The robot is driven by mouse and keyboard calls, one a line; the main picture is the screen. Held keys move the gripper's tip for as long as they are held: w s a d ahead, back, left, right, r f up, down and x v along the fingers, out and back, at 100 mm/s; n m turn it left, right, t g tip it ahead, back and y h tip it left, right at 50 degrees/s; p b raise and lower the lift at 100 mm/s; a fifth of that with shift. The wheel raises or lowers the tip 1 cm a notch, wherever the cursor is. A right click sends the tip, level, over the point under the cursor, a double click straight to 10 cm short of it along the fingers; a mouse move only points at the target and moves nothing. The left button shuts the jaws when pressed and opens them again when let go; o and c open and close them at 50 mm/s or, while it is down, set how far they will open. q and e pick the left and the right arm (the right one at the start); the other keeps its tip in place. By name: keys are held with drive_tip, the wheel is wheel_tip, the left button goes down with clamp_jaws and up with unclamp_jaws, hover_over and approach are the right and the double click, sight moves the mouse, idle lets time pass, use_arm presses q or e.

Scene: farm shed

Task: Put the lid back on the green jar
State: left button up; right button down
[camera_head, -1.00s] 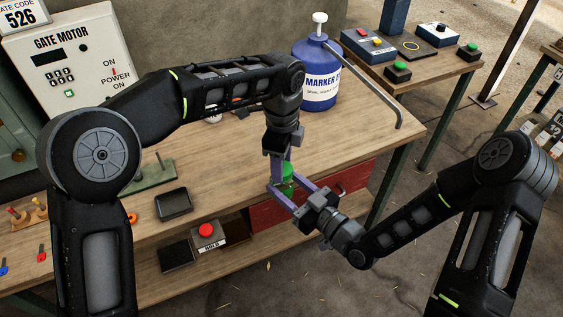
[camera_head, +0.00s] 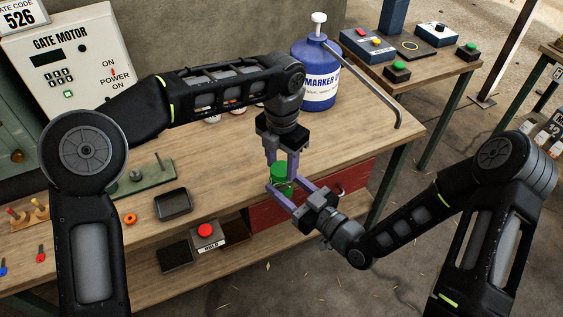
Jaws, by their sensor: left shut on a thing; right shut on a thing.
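The green jar (camera_head: 286,187) is held near the front edge of the wooden workbench. My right gripper (camera_head: 278,190) comes in from the right with its purple fingers around the jar and is shut on it. A green lid (camera_head: 279,169) shows at the top of the jar. My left gripper (camera_head: 281,168) points down from above, shut on the lid with a finger on each side. The lid is at the jar's mouth; I cannot tell whether it is fully seated. The fingers hide much of the jar.
A blue marker jug (camera_head: 319,85) stands behind the grippers on the workbench (camera_head: 225,160). A black tray (camera_head: 173,204) lies to the left. A red drawer (camera_head: 270,214) is under the bench edge. A red-button box (camera_head: 207,234) sits on the lower shelf.

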use_arm(q)
drive_tip(key=o, duration=1.3)
drive_tip(key=shift+c, duration=0.5)
